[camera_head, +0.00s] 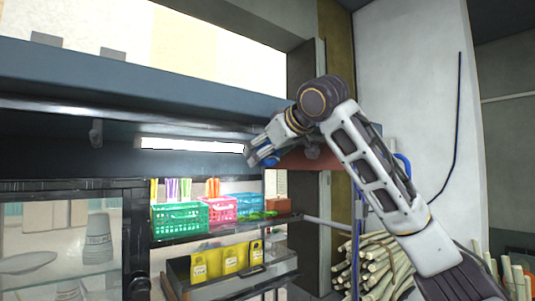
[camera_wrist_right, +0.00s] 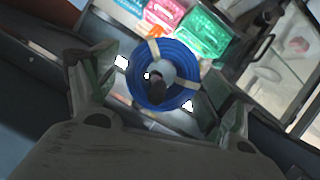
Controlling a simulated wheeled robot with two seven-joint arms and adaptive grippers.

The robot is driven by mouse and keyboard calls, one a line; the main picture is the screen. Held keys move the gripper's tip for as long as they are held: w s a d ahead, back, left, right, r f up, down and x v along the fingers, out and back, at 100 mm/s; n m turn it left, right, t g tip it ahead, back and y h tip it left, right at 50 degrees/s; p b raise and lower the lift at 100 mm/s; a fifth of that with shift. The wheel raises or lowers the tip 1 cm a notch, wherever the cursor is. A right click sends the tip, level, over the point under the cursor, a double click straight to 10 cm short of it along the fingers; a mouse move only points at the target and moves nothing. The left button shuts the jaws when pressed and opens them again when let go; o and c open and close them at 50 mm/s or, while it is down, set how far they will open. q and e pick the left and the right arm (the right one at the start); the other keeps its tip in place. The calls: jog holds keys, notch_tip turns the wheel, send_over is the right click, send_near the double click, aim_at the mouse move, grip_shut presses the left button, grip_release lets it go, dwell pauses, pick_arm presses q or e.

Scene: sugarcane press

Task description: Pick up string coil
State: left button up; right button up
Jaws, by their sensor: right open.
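The string coil (camera_wrist_right: 140,88) is a blue ring bound with pale bands in the right wrist view. A dark rounded peg or hook shows in its hole. My right gripper (camera_wrist_right: 174,78) is open, with one finger on each side of the coil. No finger is seen closed on it, and I cannot tell the remaining gap. In the head view my right gripper (camera_head: 265,152) is up at the beam above the shelves. Some blue shows at its fingers, and the rest of the coil is hidden there. My left gripper is not in view.
Green (camera_head: 180,218), pink (camera_head: 218,210) and blue (camera_head: 245,204) baskets stand on the shelf below. Yellow packets (camera_head: 228,261) sit on a lower rack. A glass cabinet (camera_head: 65,240) is at left. Sugarcane stalks (camera_head: 378,262) stand at right. The beam (camera_head: 150,90) runs above the baskets.

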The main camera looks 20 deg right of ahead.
jog(key=c, duration=1.1)
jog(key=shift+r, duration=0.25)
jog(key=shift+r+b, duration=0.3)
jog(key=s+d+b, duration=0.3)
jog(key=s+b, duration=0.2)
jog(key=s, duration=0.8)
jog(key=shift+w+r+p, duration=0.15)
jog(key=shift+r+p, duration=0.9)
jog(key=shift+r, duration=5.9)
